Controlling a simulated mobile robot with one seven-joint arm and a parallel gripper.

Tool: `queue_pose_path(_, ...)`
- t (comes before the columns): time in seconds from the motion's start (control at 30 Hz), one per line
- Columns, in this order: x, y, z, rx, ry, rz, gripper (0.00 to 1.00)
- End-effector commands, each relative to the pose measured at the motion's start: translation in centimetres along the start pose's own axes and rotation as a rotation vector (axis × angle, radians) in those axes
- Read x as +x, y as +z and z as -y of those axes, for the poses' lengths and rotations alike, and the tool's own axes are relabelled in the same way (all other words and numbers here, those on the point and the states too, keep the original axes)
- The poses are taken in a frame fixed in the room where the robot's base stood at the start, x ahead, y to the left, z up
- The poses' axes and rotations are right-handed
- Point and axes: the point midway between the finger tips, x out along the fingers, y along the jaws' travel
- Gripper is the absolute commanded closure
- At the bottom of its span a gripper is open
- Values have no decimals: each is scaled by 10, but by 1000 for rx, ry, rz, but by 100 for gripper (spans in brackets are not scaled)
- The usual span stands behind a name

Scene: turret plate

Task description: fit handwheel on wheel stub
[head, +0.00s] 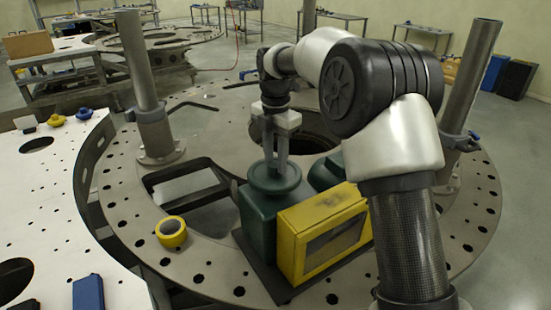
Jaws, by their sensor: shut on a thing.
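My gripper (276,162) points straight down over the dark green housing (254,228) near the middle of the head view. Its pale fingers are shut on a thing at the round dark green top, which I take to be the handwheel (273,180). It looks like a round green disc, level, right above or on the housing; I cannot tell if there is a gap. I cannot make out the wheel stub; it may be hidden under the disc.
A yellow box (322,234) with a dark window stands against the housing's front right. Two grey posts (140,75) (474,75) rise from the round turret plate (205,253). A yellow ring-shaped part (172,232) lies at left. Dark openings break the plate.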

Motion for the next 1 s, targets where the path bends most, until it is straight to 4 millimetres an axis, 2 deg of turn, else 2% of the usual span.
queue_pose_path(0.63,10,0,0,0,2,1,100)
queue_pose_path(0.67,10,0,0,0,2,1,68)
queue_pose_path(0.7,9,0,0,0,2,1,64)
queue_pose_path(1.0,9,0,0,0,-1,0,64)
